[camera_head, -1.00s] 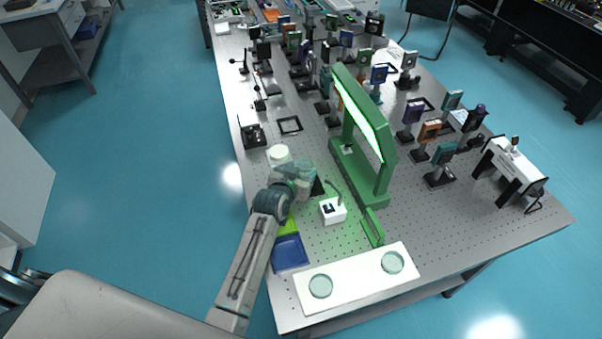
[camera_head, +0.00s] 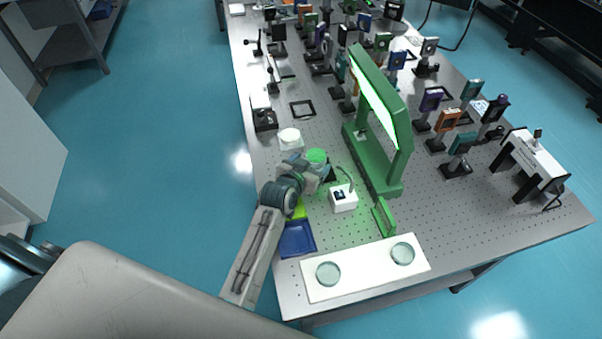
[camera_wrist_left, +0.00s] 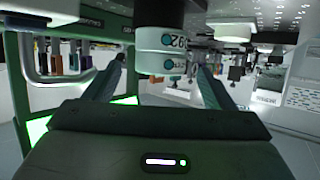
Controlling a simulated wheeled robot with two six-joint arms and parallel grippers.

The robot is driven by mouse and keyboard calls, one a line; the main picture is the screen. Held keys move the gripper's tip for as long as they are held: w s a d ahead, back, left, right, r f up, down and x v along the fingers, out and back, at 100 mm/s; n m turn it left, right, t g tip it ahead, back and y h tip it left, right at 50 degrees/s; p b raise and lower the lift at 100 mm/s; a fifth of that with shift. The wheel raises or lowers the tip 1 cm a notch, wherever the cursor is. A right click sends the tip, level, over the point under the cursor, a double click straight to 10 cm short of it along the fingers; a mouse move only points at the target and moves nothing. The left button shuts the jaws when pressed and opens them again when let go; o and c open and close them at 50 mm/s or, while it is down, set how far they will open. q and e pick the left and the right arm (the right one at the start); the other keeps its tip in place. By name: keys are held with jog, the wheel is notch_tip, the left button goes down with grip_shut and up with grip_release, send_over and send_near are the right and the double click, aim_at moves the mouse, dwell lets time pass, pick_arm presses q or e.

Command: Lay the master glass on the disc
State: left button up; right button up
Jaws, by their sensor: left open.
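A round disc with a green top (camera_head: 317,156) stands over a dark base beside my left gripper (camera_head: 313,168). In the left wrist view, whose picture is upside down, two short white-sided round pieces with printed marks are stacked: the one nearer the post (camera_wrist_left: 160,38) and the one on it (camera_wrist_left: 160,63). I take the outer piece to be the master glass on the disc; a dark seam shows between them. My left gripper (camera_wrist_left: 161,74) is open, its fingers apart on either side of the outer piece in the picture. I cannot tell whether they touch it. My right gripper is out of view.
A white plate (camera_head: 366,266) with two clear round glasses lies at the near edge. A blue tray (camera_head: 298,239), a white box (camera_head: 343,200), a white puck (camera_head: 290,137) and a tall green lamp frame (camera_head: 402,165) stand nearby. Several optic mounts fill the back.

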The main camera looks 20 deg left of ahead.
pick_arm(q)
jog(key=b+v, duration=0.2)
jog(key=v, duration=0.8)
jog(key=shift+s+r, duration=0.2)
jog(key=shift+s, duration=0.15)
